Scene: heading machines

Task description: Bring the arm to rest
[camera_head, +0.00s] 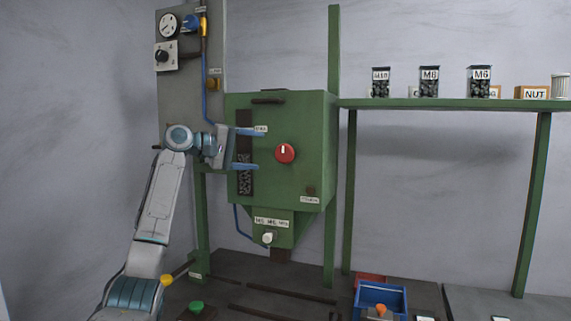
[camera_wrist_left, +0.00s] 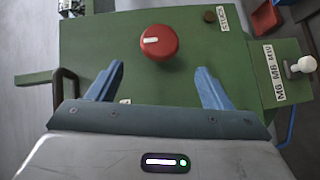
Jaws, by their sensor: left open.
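My left arm rises from the lower left of the head view. Its gripper (camera_head: 247,149) is in front of the green machine box (camera_head: 312,150), with its two blue fingers spread apart and nothing between them. In the left wrist view the open gripper (camera_wrist_left: 158,85) faces the green front panel (camera_wrist_left: 100,45). The red knob (camera_head: 285,153) is right of the fingertips in the head view. The knob also shows in the wrist view (camera_wrist_left: 159,43), just beyond the gap between the fingers. The fingers appear clear of it. My right gripper is not in view.
A green shelf (camera_head: 440,104) at the right holds jars such as the M8 jar (camera_head: 429,82) and a NUT box (camera_head: 534,92). A grey panel with a gauge (camera_head: 168,25) stands behind the arm. A blue bin (camera_head: 380,299) sits low at the front. A white knob (camera_head: 267,238) is under the box.

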